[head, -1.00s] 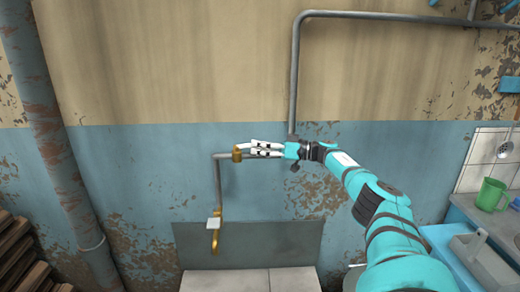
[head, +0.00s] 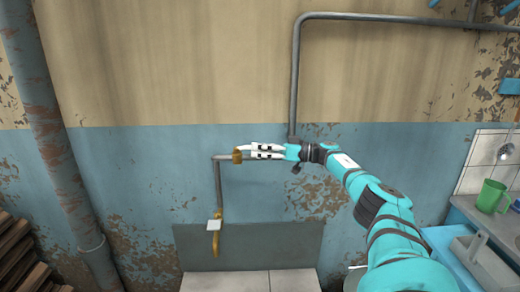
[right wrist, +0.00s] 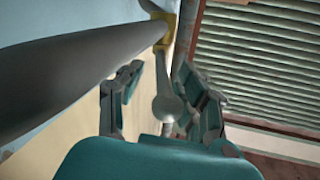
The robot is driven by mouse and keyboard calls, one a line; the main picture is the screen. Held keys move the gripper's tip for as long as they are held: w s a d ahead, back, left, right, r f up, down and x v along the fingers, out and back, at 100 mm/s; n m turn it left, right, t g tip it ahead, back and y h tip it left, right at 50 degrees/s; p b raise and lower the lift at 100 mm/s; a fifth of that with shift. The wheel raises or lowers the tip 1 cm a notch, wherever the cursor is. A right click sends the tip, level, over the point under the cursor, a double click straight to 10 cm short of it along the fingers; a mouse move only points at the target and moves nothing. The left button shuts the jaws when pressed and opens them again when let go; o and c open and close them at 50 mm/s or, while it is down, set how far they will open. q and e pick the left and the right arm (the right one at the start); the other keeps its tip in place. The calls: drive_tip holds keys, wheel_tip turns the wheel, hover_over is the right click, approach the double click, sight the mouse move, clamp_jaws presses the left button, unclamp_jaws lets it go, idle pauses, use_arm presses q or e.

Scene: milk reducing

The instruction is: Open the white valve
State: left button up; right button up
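A brass valve (head: 237,157) with a white lever handle sits on a grey pipe against the blue wall, left of centre in the head view. In the right wrist view the brass body (right wrist: 166,28) is at the top and the pale lever (right wrist: 168,106) points down between my fingers. My right gripper (head: 252,152) reaches in from the right, its fingertips beside the valve. Its fingers (right wrist: 160,92) stand apart on both sides of the lever, the right one closer to it; firm contact cannot be told. My left gripper is not in view.
A thick rusty pipe (head: 55,140) runs down the left wall. A green mug (head: 490,196) and grey box (head: 484,262) are at the right.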

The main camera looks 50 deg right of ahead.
drive_tip(key=v, duration=1.2)
drive_tip(key=shift+w+r, duration=0.1)
